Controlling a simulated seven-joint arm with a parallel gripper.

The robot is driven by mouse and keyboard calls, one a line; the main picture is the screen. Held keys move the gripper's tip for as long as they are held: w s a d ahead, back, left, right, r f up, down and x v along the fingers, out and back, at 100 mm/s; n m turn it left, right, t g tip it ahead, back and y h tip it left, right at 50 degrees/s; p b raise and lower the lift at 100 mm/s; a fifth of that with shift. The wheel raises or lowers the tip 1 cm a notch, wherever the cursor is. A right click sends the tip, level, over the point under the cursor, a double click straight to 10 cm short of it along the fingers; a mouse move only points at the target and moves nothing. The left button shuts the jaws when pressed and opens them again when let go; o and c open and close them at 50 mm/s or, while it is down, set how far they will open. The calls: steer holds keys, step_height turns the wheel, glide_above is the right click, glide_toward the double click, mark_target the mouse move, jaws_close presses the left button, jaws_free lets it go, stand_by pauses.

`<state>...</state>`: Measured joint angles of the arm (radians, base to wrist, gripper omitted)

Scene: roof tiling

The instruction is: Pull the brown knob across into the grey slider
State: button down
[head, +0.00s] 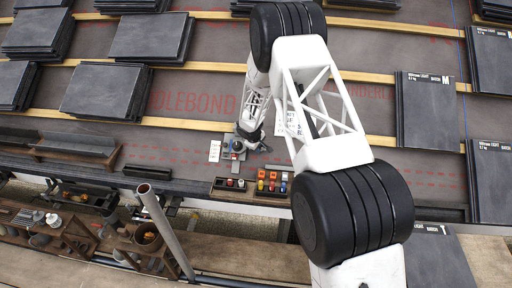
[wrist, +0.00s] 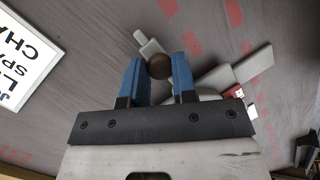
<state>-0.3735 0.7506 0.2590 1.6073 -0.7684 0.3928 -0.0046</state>
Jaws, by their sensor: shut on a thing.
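My gripper (wrist: 159,70) has blue fingers and is shut on the brown knob (wrist: 159,66), a round dark-brown piece between the fingertips in the wrist view. A light grey bar (wrist: 148,44) shows just beyond the knob at upper left. A longer grey piece (wrist: 240,68) runs out to the right behind the right finger. I cannot tell for sure which of these is the grey slider. The fingers and palm hide part of the fitting. In the head view my gripper (head: 250,133) is small, over a grey fitting (head: 232,154) on the roof; the knob cannot be made out there.
A white label card (wrist: 22,52) lies at left in the wrist view. In the head view, trays with coloured pieces (head: 272,182) stand just below the fitting. Stacks of dark slates (head: 103,90) lie left, more (head: 426,100) right. A metal pole (head: 165,230) rises at lower left.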

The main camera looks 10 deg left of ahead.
steer(key=d, duration=3.1)
steer(key=shift+d, duration=0.2)
steer(key=c, duration=1.1)
jaws_free()
steer(key=shift+d, duration=0.1)
steer(key=shift+o, duration=1)
steer(key=v, duration=0.7)
steer(key=shift+a+r, duration=0.2)
steer(key=shift+r, duration=0.15)
steer(key=shift+s+r, duration=0.1)
steer(key=shift+r, duration=0.05)
steer(key=d+v, duration=0.1)
steer(key=v, duration=0.9)
steer(key=shift+w+d+r, duration=0.25)
steer(key=shift+w+r, duration=0.05)
steer(key=shift+w, duration=0.05)
